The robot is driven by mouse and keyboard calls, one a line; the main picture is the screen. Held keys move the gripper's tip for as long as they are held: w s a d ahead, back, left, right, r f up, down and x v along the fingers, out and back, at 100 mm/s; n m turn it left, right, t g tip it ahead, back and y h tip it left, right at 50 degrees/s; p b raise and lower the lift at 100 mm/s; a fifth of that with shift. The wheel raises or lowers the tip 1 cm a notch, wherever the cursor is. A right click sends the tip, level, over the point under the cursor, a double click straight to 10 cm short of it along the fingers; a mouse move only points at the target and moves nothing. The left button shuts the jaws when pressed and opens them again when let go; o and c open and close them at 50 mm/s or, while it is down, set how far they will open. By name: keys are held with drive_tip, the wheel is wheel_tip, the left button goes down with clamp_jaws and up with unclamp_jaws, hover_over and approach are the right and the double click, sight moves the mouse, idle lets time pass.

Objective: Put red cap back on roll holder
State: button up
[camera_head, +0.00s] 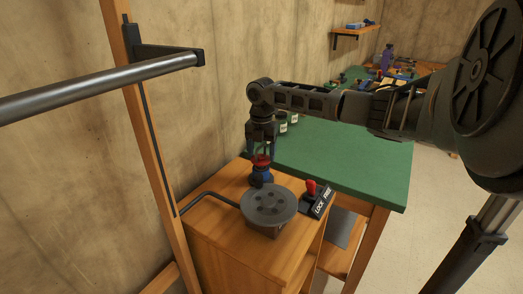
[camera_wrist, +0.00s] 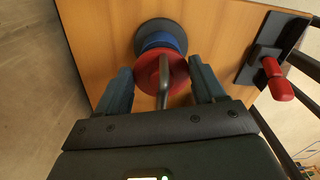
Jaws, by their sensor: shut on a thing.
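My gripper (camera_head: 261,148) points down over the wooden cabinet, shut on the red cap (camera_head: 260,161). In the wrist view the red cap (camera_wrist: 150,76) is a round disc between my two fingers (camera_wrist: 163,88), with a grey upright bar across its face. Right below it is a blue roll (camera_wrist: 160,41) on a dark round base (camera_wrist: 158,27); the blue part also shows in the head view (camera_head: 262,175). This seems to be the roll holder. The cap is in line with the blue part; I cannot tell whether they touch.
A grey disc with holes (camera_head: 269,205) stands close in front of the blue part, with a black bent rod (camera_head: 207,197) to its left. A red-handled lever (camera_head: 311,188) on a LOCK/FREE plate is at right. A green-topped table (camera_head: 350,160) is behind. A wooden post (camera_head: 150,150) stands left.

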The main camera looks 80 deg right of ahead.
drive_tip(key=shift+f, duration=0.5)
drive_tip(key=shift+d+f+b, duration=0.15)
drive_tip(key=shift+f+b, duration=0.15)
drive_tip(key=shift+f, duration=0.1)
idle(0.3)
drive_tip(key=o, duration=1.1)
drive_tip(key=shift+r, duration=0.15)
drive_tip(key=shift+r+p, duration=2.85)
drive_tip(key=shift+r, duration=0.5)
drive_tip(key=shift+c, duration=0.4)
